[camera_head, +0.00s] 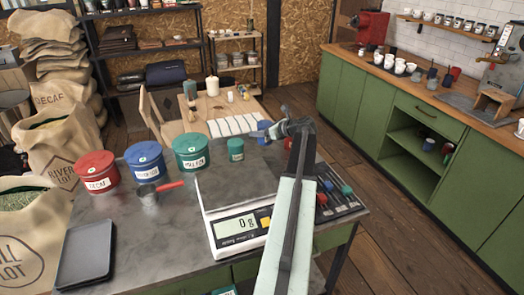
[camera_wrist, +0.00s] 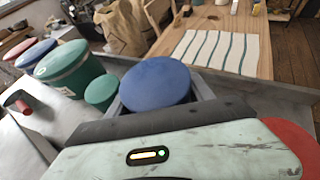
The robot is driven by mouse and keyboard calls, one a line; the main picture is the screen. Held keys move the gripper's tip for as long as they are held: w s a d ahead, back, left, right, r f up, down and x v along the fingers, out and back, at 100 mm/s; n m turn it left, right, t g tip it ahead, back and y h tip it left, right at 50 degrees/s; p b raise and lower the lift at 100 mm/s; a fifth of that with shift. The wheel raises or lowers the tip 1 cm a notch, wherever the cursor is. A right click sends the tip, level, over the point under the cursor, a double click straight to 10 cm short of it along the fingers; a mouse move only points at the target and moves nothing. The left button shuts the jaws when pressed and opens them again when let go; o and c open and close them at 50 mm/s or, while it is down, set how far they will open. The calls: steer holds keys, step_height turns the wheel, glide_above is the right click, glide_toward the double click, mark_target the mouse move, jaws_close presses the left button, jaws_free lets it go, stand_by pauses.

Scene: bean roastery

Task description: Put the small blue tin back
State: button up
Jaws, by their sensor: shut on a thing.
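The small blue tin (camera_wrist: 155,82) is between my gripper's grey fingers in the wrist view, its round blue lid facing up. In the head view only part of the small blue tin (camera_head: 264,127) shows, beside my gripper (camera_head: 272,131), near the counter's far edge. My gripper is shut on it. The small green tin (camera_head: 236,150) stands to its left on the counter; it also shows in the wrist view (camera_wrist: 101,92). A small red thing (camera_head: 289,143) is partly hidden behind my arm. I cannot tell whether the blue tin touches the counter.
Large red (camera_head: 96,173), blue (camera_head: 145,163) and green (camera_head: 191,152) tins stand at the counter's left. A red-handled scoop (camera_head: 150,196), a scale (camera_head: 240,228) and a dark tray (camera_head: 87,255) lie nearer. Tools with coloured handles (camera_head: 337,192) lie right of my arm.

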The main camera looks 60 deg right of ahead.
mark_target(260, 141)
step_height(260, 141, down, 6)
steer(key=b, duration=0.4)
steer(key=shift+f+b, duration=0.2)
steer(key=shift+b, duration=0.15)
steer(key=shift+r, duration=0.25)
steer(key=shift+f, duration=0.15)
steer(key=o, duration=1.6)
